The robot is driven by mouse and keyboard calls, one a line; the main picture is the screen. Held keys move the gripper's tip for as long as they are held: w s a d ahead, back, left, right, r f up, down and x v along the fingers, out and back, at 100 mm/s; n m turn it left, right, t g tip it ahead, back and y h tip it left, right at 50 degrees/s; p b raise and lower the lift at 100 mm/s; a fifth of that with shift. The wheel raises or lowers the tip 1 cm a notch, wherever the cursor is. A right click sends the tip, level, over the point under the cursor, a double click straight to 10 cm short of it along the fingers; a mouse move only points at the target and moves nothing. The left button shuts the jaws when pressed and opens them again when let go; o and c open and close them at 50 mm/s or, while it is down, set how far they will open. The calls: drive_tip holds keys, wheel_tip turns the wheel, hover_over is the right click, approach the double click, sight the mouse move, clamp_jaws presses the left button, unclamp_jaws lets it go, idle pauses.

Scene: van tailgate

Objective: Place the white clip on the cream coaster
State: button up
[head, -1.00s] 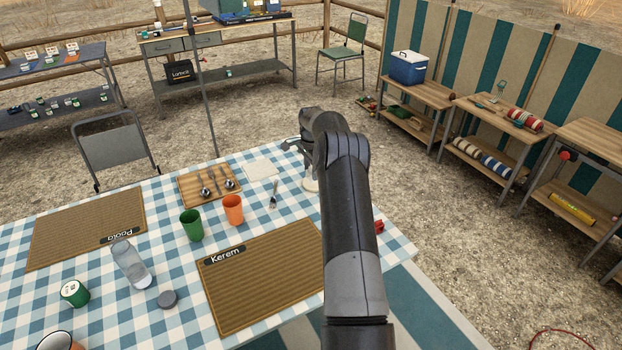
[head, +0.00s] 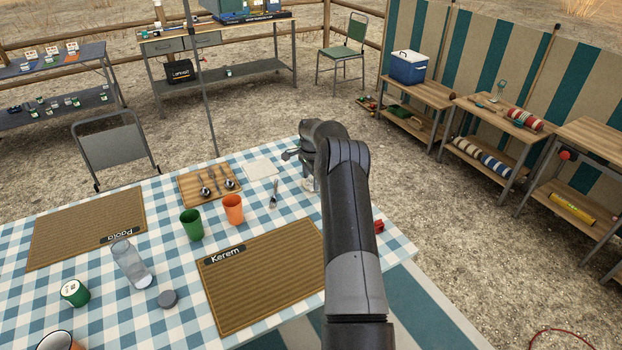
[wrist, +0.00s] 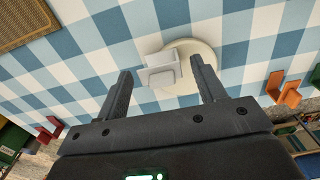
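The white clip (wrist: 162,68) shows in the wrist view between my gripper's fingers, with a gap on either side. It overlaps the left part of the round cream coaster (wrist: 203,52), which lies on the checked cloth. From this angle I cannot tell for sure whether the clip rests on the coaster or sits just above it. My gripper (wrist: 164,88) is open, its two fingers wide apart. In the head view my arm hides most of the gripper and the clip; a sliver of the coaster (head: 308,185) shows beside the arm.
Orange clip-like pieces (wrist: 290,93) and a red one (wrist: 47,135) are near the table edge in the wrist view.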

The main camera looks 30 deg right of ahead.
sight(311, 177)
drive_tip(key=shift+r, duration=0.1)
wheel_tip(311, 177, up, 12)
drive_tip(key=s+a+r+n+t, duration=0.1)
drive_tip(key=s+a+r+n, duration=0.15)
drive_tip(key=a+r, duration=0.45)
drive_tip(key=s+a+r+n, duration=0.25)
drive_tip(key=a+r, duration=0.25)
drive_tip(key=r, duration=0.4)
drive_tip(key=s+a+r+n+t+h, duration=0.15)
drive_tip(key=s+a+r+n, duration=0.25)
drive_tip(key=s+a+r, duration=0.65)
drive_tip(key=s+a+n+t, duration=0.1)
drive_tip(key=s+a+n, duration=0.1)
drive_tip(key=s, duration=0.6)
drive_tip(key=s+a+n+t, duration=0.1)
drive_tip(key=s+a+n, duration=0.15)
drive_tip(key=s, duration=0.55)
drive_tip(key=s+a+f+n, duration=0.2)
drive_tip(key=s, duration=0.5)
drive_tip(key=s+a+f+n+t+y, duration=0.1)
drive_tip(key=s+a+f+n, duration=0.1)
drive_tip(key=s, duration=0.6)
drive_tip(key=shift+s+f, duration=0.25)
drive_tip(key=shift+f, duration=0.45)
drive_tip(key=shift+o, duration=0.5)
drive_tip(key=shift+n+y, duration=0.25)
